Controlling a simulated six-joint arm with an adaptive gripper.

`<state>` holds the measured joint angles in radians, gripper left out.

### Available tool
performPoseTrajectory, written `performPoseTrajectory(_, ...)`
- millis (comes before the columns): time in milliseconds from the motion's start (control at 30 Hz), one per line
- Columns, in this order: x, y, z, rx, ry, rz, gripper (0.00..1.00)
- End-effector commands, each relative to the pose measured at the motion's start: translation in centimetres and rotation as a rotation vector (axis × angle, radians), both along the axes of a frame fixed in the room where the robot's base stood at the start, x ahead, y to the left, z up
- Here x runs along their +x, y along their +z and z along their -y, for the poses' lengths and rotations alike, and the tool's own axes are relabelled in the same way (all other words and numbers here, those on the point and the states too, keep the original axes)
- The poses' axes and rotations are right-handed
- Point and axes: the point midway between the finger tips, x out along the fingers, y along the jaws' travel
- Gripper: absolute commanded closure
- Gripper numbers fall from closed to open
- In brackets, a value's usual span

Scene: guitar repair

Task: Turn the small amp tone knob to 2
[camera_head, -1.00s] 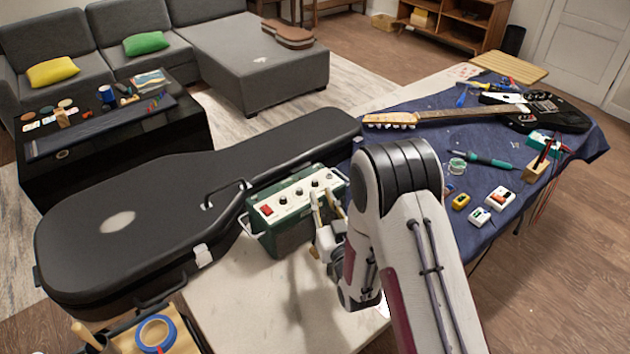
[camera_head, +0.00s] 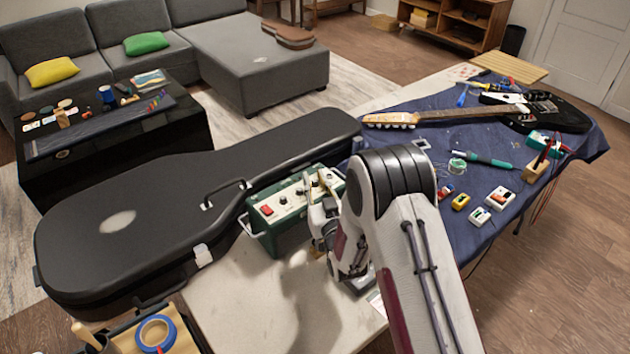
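The small amp (camera_head: 278,238) is a green box with a pale control panel on top, standing on the light tabletop against the guitar case. Its panel carries a red switch (camera_head: 267,210) at the left and a row of small dark knobs, such as one at the left (camera_head: 283,199). My gripper (camera_head: 316,180) reaches over the right part of the panel from the front. Its two pale fingers look apart, with a gap between them, among the right-hand knobs. The fingers partly hide these knobs; contact, the knob scale and the pointer positions cannot be made out.
A large black guitar case (camera_head: 150,215) lies behind and left of the amp. A blue cloth (camera_head: 440,125) at the right holds an electric guitar (camera_head: 535,110), a soldering iron (camera_head: 485,160) and small boxes. The tabletop (camera_head: 250,300) in front of the amp is clear.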

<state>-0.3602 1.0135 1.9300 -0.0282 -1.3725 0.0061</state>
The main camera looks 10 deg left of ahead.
Motion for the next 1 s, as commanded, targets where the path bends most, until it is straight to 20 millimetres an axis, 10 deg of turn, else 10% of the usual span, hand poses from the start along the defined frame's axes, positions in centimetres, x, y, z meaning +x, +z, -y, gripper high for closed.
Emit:
performPoseTrajectory(167,-0.01,-0.01,0.00,0.000,0.000,0.000,0.80)
performPoseTrajectory(267,-0.02,-0.01,0.01,0.000,0.000,0.000,1.00)
performPoseTrajectory(1000,0.06,0.00,0.18,0.000,0.087,0.001,1.00)
